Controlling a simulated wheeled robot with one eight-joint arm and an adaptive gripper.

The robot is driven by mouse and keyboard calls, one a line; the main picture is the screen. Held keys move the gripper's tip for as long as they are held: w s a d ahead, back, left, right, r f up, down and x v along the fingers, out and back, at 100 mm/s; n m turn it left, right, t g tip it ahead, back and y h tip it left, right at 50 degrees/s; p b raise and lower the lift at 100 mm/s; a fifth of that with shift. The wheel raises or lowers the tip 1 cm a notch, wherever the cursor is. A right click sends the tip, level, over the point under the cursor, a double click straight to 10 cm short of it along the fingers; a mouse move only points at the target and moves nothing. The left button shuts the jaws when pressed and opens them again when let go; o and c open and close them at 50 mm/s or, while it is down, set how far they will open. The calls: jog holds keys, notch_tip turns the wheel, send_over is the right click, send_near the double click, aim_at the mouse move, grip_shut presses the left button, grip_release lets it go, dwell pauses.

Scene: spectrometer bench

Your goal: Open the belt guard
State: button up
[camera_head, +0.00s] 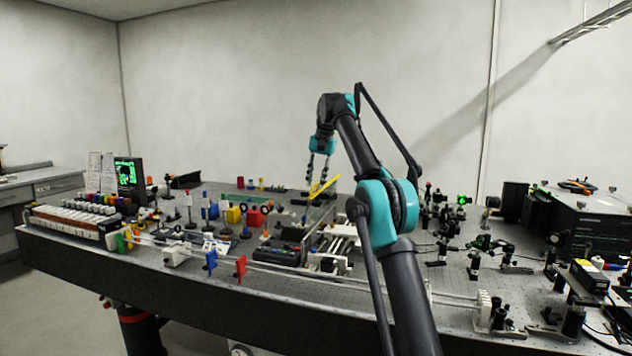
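My gripper (317,177) hangs fingers-down over the middle of the bench. Its two dark fingers show a gap between them. A tilted yellow bar (325,186) is just below and right of the fingertips; the right fingertip overlaps it in the picture, and I cannot tell whether they touch. The bar seems to edge a clear panel (319,214) above a pale mechanism with rails (341,240). This looks like the belt guard, but the view is too small to be sure. The belt itself cannot be made out.
A dark control box (276,254) lies in front. A large black instrument (580,220) stands at the right. My arm hides part of the bench.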

jog(key=shift+d, duration=0.1)
jog(key=s+d+f+t+y, duration=0.1)
jog(key=s+d+f+y, duration=0.1)
jog(key=d+f, duration=0.3)
jog(key=s+d+f+t+y, duration=0.1)
jog(key=s+d+f+y, duration=0.15)
jog(key=d, duration=0.45)
jog(key=d+f+y, duration=0.1)
jog(key=f+y, duration=0.1)
jog(key=f, duration=0.2)
jog(key=d+f+t+y, duration=0.1)
jog(key=d+f+y, duration=0.1)
jog(key=f, duration=0.3)
jog(key=s+d+f+t+y, duration=0.1)
jog(key=d+f+y, duration=0.1)
jog(key=f+y, duration=0.2)
jog(key=shift+s+d+f, duration=0.1)
jog(key=shift+d+f, duration=0.15)
jog(key=shift+f, duration=0.4)
jog(key=shift+v, duration=1.8)
jog(key=shift+r, duration=0.1)
